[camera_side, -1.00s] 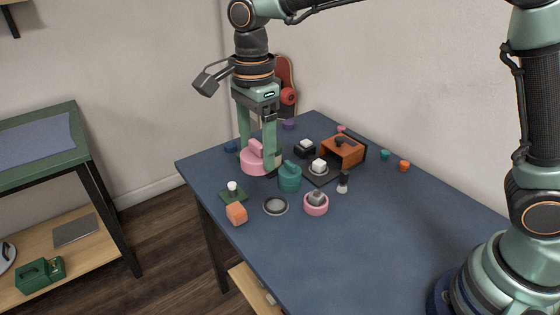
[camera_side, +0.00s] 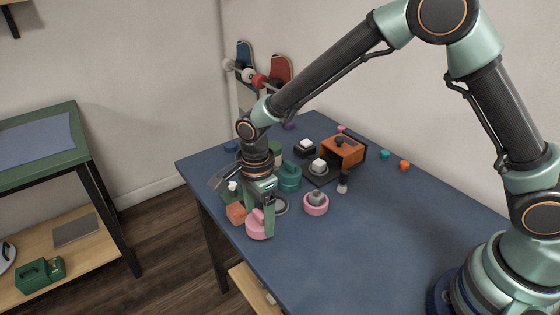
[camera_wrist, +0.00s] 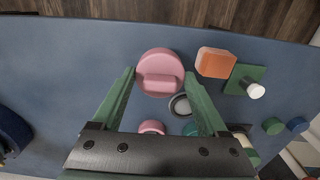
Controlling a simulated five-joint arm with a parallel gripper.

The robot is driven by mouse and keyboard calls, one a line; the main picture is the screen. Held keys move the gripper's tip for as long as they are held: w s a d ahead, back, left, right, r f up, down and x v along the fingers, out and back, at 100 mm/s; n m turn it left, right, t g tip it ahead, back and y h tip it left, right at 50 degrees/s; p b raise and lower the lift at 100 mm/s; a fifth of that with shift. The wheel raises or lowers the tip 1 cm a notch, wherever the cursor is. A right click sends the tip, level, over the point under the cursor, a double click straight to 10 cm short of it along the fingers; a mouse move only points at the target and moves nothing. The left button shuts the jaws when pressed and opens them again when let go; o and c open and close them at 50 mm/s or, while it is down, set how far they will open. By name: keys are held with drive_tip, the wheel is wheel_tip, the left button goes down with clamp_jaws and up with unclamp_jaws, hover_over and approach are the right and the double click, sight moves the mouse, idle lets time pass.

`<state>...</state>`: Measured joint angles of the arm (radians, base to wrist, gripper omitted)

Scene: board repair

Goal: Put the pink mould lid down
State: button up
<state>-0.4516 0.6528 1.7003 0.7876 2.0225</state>
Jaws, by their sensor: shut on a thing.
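The pink mould lid (camera_side: 255,229) is a round disc with a raised bar handle, near the table's front-left edge. My gripper (camera_side: 264,219) points down and is shut on it. In the wrist view the lid (camera_wrist: 159,59) lies between the tips of my two green fingers (camera_wrist: 160,80), with its handle bar across the middle. I cannot tell whether its underside touches the table or hangs just above it. A pink ring-shaped mould with a grey piece in it (camera_side: 316,204) stands to the right, apart from the lid.
An orange block (camera_side: 236,213) is close beside the lid, with a green plate and white knob (camera_wrist: 247,83) beyond it. A grey ring (camera_wrist: 180,105), a teal lidded pot (camera_side: 290,180) and a brush (camera_side: 343,183) are nearby. The blue table (camera_side: 340,250) is clear towards the right front.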

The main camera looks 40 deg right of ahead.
sight(260, 225)
drive_tip(key=shift+f, duration=1.45)
drive_tip(key=shift+f, duration=0.1)
drive_tip(key=o, duration=1.2)
drive_tip(key=shift+o, duration=0.2)
